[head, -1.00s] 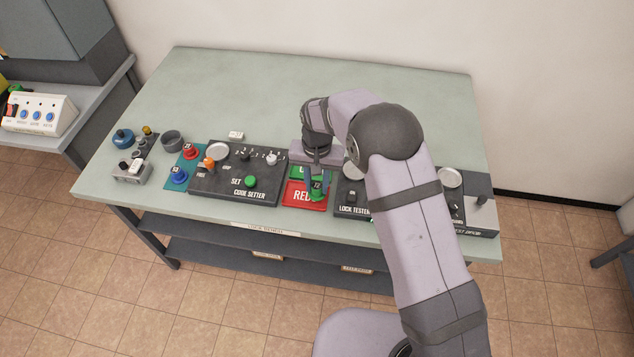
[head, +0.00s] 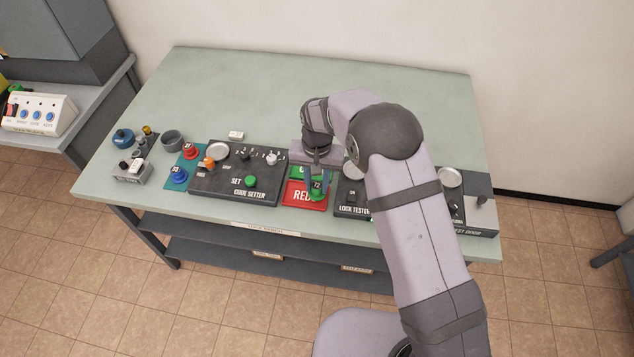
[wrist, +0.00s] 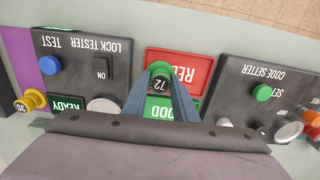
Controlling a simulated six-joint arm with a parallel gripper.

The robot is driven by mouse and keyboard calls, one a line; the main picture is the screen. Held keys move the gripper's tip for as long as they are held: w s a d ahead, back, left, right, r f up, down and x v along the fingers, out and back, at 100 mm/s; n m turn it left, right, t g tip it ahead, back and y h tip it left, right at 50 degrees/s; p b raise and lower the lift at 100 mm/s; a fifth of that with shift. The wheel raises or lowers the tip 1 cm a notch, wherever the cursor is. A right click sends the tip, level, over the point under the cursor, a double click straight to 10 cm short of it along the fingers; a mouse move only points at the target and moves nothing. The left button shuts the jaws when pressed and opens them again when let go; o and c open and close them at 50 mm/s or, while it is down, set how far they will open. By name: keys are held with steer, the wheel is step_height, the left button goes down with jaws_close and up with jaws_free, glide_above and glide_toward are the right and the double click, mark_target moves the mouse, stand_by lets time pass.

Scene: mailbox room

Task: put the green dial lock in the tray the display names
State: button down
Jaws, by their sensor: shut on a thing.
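The green dial lock (wrist: 160,83), its dial reading 72, is between the two fingers of my gripper (wrist: 161,88) in the wrist view. The gripper is shut on it. In the head view the lock (head: 316,190) is over the red tray (head: 296,200); I cannot tell whether it touches the tray floor. The red tray (wrist: 195,60) shows lettering starting with RED, partly hidden by the lock. Behind it is a green tray (wrist: 159,109), partly covered by my fingers, with the letters OOD showing. A green display (wrist: 68,104) on the lock tester reads READY.
The code setter (head: 235,184) stands left of the trays and the lock tester (head: 350,197) right of them in the head view. Red (head: 191,151) and blue (head: 179,176) locks sit at the left. The back of the table (head: 250,85) is clear.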

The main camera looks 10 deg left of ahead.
steer(key=shift+f, duration=0.25)
steer(key=shift+f+b, duration=0.3)
steer(key=shift+b, duration=0.05)
steer(key=shift+f+b, duration=0.35)
steer(key=shift+f, duration=0.3)
steer(key=c, duration=1.1)
jaws_free()
steer(key=shift+r, duration=0.15)
steer(key=shift+r+p, duration=2.15)
steer(key=shift+r, duration=0.75)
